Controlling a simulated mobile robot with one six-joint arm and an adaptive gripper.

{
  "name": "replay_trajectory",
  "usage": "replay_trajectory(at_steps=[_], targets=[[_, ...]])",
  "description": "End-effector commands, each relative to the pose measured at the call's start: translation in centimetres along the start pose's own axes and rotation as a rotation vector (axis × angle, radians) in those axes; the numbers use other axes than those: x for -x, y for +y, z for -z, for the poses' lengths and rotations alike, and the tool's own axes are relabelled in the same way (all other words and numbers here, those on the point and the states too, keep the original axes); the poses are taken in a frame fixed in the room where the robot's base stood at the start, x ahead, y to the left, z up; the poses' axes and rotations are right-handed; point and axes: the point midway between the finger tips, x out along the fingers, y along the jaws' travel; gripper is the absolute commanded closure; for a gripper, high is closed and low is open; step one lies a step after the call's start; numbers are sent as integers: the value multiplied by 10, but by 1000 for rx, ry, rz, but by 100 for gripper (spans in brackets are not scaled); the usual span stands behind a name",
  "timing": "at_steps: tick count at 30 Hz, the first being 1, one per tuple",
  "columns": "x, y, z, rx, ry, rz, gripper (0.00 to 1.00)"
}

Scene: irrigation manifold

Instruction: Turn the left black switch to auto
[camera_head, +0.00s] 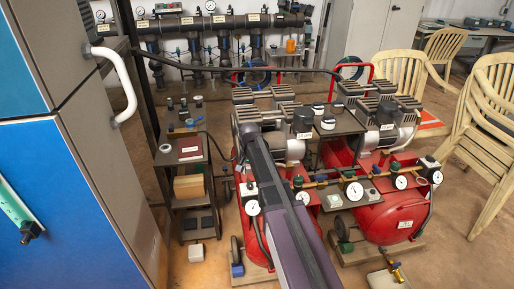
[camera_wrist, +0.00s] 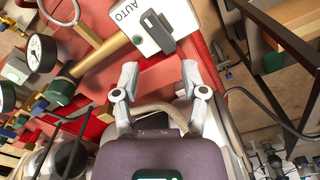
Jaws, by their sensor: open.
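In the wrist view a white plate (camera_wrist: 178,22) carries the word AUTO and a black switch (camera_wrist: 155,30) with a raised lever-like handle. My gripper (camera_wrist: 160,80) is open and empty, its two grey fingers spread below the switch in the picture and apart from it. In the head view a white box with a dark switch (camera_head: 250,188) sits on the left red compressor, beside my arm. A similar box (camera_head: 428,163) is on the right compressor. My gripper's fingers cannot be made out in the head view.
A brass pipe (camera_wrist: 95,65) and a gauge (camera_wrist: 41,53) lie left of the switch in the wrist view. The red tanks (camera_head: 375,215), a small dark shelf (camera_head: 190,165) and stacked chairs (camera_head: 485,130) crowd the area.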

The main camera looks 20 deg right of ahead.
Motion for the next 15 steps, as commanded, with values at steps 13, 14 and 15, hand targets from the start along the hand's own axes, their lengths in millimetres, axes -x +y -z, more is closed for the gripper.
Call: replay_trajectory(at_steps=[13,14,15], targets=[[42,0,0,1,0,0,44],[44,0,0,1,0,0,44],[48,0,0,1,0,0,44]])
